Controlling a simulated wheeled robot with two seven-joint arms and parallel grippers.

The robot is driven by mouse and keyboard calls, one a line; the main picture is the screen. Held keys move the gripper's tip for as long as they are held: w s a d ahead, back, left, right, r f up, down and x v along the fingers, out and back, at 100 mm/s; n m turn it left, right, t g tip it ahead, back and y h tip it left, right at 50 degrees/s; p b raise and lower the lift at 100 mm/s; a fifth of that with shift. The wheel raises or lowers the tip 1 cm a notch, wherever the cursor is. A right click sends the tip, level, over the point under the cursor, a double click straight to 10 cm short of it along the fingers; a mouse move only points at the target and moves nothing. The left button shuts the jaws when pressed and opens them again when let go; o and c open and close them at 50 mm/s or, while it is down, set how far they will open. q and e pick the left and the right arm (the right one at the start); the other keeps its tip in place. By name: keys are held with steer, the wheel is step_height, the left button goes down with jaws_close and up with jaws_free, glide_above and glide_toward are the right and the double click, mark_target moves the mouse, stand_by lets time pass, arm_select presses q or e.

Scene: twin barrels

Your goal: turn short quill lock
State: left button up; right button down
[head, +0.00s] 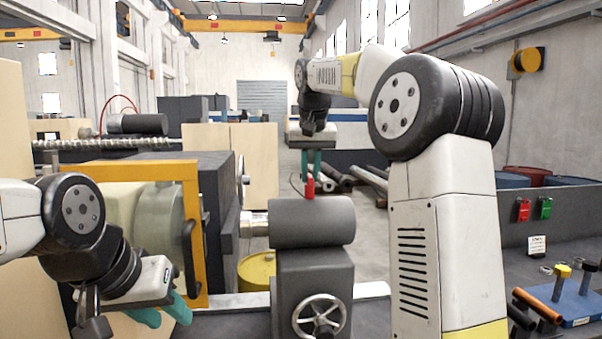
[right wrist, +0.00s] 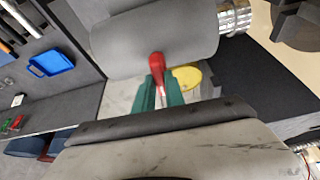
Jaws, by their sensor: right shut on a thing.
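The quill lock is a short red lever (head: 310,187) standing up from the top of the grey tailstock barrel (head: 312,225). It also shows in the right wrist view as a red knob (right wrist: 157,61) against the barrel (right wrist: 130,40). My right gripper (head: 311,168) reaches down from above, its teal fingers (right wrist: 162,80) closed around the lever. The silver quill (head: 254,223) sticks out of the barrel's left end. My left gripper (head: 166,310) is at the lower left, its teal fingers apart and empty, away from the barrel.
A handwheel (head: 320,317) is on the tailstock's front. A yellow-framed guard (head: 190,172) stands at left. A bench with a blue tray (head: 578,304) is at lower right. A yellow drum (head: 257,272) stands behind the tailstock.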

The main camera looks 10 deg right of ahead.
steer(key=shift+n, duration=0.4)
steer(key=c, duration=1.4)
jaws_free()
steer(key=v, duration=0.7)
steer(key=shift+s+r, duration=0.15)
steer(key=shift+r, duration=0.2)
